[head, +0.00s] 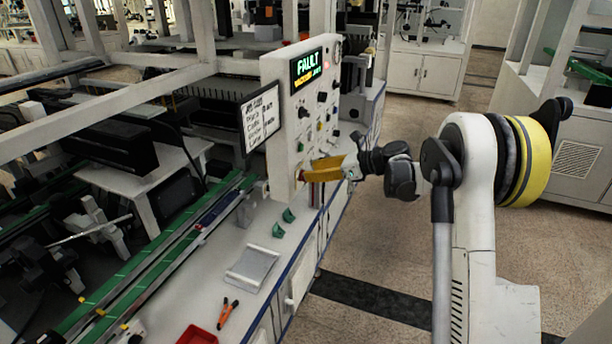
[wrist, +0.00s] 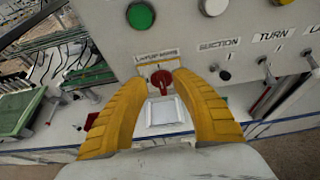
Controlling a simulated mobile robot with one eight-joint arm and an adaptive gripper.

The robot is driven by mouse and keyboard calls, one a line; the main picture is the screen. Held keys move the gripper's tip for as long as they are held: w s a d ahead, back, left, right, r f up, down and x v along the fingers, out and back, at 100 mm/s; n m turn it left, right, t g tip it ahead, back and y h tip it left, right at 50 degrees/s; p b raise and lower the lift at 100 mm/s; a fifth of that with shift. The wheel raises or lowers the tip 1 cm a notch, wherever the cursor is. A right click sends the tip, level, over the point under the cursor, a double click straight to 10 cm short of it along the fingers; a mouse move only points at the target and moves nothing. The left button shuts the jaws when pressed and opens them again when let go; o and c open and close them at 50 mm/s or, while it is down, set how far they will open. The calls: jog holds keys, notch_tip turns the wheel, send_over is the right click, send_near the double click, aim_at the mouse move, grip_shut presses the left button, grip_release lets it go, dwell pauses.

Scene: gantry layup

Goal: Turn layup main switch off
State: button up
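A red rotary switch (wrist: 162,79) sits on the white control panel (wrist: 215,55) in the wrist view, under a label that appears to read "LAYUP MAINS". Its red handle looks roughly upright, tilted slightly. My gripper (wrist: 160,82) has its two yellow fingers apart, one on each side of the switch, with a gap visible beside the knob. I cannot tell how deep the fingertips reach around it. In the head view my gripper (head: 322,168) is at the lower part of the panel (head: 283,165) and mostly hides the switch.
The panel display (head: 307,68) reads "FAULT". A green button (wrist: 140,15) and a white button (wrist: 214,6) are above the switch; toggles labelled "SUCTION" (wrist: 224,74) and "TURN" (wrist: 268,72) are to its right. A bench (head: 210,285) holds pliers (head: 229,310) and a red tray (head: 197,335).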

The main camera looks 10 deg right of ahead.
jog(key=shift+x, duration=1.25)
grip_shut()
